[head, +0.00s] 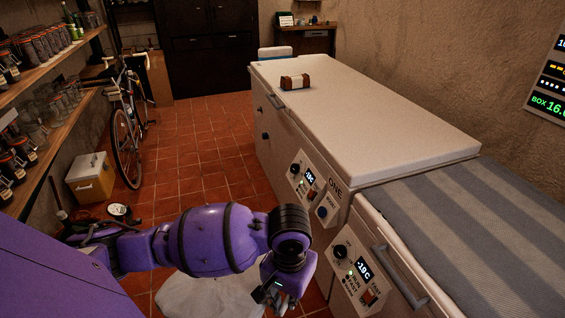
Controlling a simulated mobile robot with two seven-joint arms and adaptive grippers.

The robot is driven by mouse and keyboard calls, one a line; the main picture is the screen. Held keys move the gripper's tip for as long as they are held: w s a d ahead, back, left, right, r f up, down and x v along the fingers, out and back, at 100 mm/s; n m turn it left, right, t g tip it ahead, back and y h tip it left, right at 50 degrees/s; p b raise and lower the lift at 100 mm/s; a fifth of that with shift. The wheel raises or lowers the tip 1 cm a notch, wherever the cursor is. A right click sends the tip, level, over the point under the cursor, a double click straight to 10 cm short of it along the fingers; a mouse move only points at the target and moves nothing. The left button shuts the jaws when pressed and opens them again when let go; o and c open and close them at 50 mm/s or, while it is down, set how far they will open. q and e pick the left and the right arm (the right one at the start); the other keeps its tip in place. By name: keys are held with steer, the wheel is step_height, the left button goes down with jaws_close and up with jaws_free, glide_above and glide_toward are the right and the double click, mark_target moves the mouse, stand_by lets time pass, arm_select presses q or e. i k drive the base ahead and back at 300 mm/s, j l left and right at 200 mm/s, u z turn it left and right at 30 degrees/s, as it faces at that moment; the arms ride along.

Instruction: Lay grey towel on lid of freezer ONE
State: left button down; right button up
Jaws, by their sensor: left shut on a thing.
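The white-lidded freezer marked ONE (340,205) stands in the middle, its lid (370,115) closed. A small brown-and-white bundle (295,82) lies near the lid's far left edge. My left gripper (272,294) is at the bottom, low in front of the freezers, and is shut. A pale grey, crumpled cloth (205,295) shows beneath my left arm, beside the gripper. It looks like the held towel, but the fingertips and their contact with it are not clear. My right gripper is out of view.
A second freezer (385,265) adjoins at right, topped with a flat grey striped cover (460,225). Jar shelves (45,125), a bicycle (127,120) and a yellow-and-white box (92,180) line the left. Most of the ONE lid and the tiled floor (205,140) are clear.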

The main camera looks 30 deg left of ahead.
mark_target(352, 115)
steer(key=i+j+u, duration=0.15)
steer(key=u, duration=0.25)
steer(key=i+j+u, duration=0.15)
steer(key=u, duration=0.3)
steer(key=i+j+u, duration=0.1)
steer(key=u, duration=0.3)
steer(key=i+j+u, duration=0.25)
steer(key=i, duration=0.35)
steer(key=i+u, duration=0.2)
steer(key=i, duration=0.45)
steer(key=i+j+z, duration=0.1)
steer(key=z, duration=0.4)
steer(key=i+j+z, duration=0.15)
steer(key=z, duration=0.3)
steer(key=i+j+z, duration=0.15)
steer(key=z, duration=0.35)
steer(key=j+z, duration=0.3)
steer(key=z, duration=0.2)
steer(key=j+z, duration=0.25)
steer(key=z, duration=0.2)
steer(key=i, duration=0.05)
